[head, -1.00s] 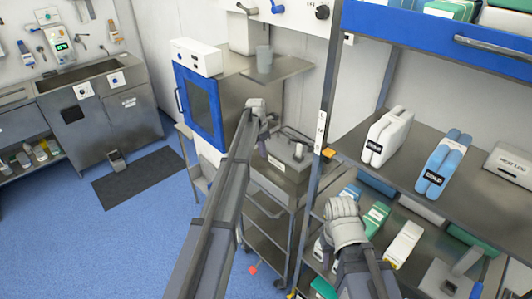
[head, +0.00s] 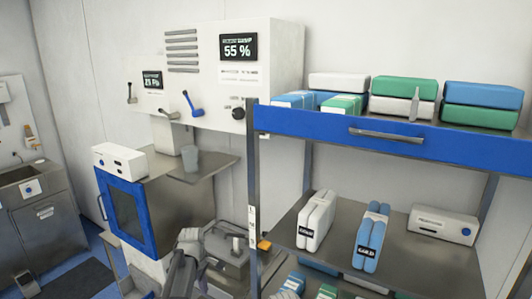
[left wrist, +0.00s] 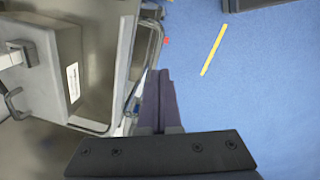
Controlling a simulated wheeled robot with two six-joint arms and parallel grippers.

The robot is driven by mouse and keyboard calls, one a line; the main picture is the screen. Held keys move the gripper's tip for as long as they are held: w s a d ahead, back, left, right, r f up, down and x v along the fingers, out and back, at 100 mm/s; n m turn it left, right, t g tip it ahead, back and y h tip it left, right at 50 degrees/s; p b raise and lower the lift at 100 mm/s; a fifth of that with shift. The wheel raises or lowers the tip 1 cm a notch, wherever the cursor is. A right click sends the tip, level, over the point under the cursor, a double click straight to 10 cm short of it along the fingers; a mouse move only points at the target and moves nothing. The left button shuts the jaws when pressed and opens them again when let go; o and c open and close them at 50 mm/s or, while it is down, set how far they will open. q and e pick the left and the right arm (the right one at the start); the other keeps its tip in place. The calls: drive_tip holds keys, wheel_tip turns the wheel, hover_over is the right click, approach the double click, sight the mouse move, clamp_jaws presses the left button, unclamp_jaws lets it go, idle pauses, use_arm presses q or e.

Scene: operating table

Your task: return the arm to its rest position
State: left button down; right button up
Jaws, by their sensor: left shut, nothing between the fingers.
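My left gripper (left wrist: 157,85) shows in the left wrist view as two dark fingers pressed together, with nothing between them. Its fingers lie over the blue floor, beside the rail of a metal cart. In the head view, a grey part of my left arm (head: 187,245) rises from the bottom edge, in front of the cart; the fingers cannot be made out there. My right gripper is in neither view now.
A metal container (head: 228,243) stands close right of my arm. A shelving unit with a blue front (head: 340,128) stands to the right. A blue-doored cabinet (head: 128,215) is to the left. Open blue floor (left wrist: 260,100) lies right of my fingers in the wrist view.

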use_arm(q)
drive_tip(key=s+d+m, duration=0.2)
drive_tip(key=s+m, duration=0.6)
drive_tip(key=s, duration=0.1)
drive_tip(key=s+d+m, duration=0.2)
drive_tip(key=s+m, duration=0.5)
drive_tip(key=s, duration=0.3)
drive_tip(key=s+d+f+m+b, duration=0.2)
drive_tip(key=d, duration=0.3)
drive_tip(key=s+d+f+m+g+y+b, duration=0.1)
drive_tip(key=s+d+f+m+b, duration=0.1)
drive_tip(key=d, duration=0.4)
drive_tip(key=shift+s+m+y, duration=0.3)
drive_tip(key=shift+s+m, duration=0.1)
drive_tip(key=shift+s, duration=0.35)
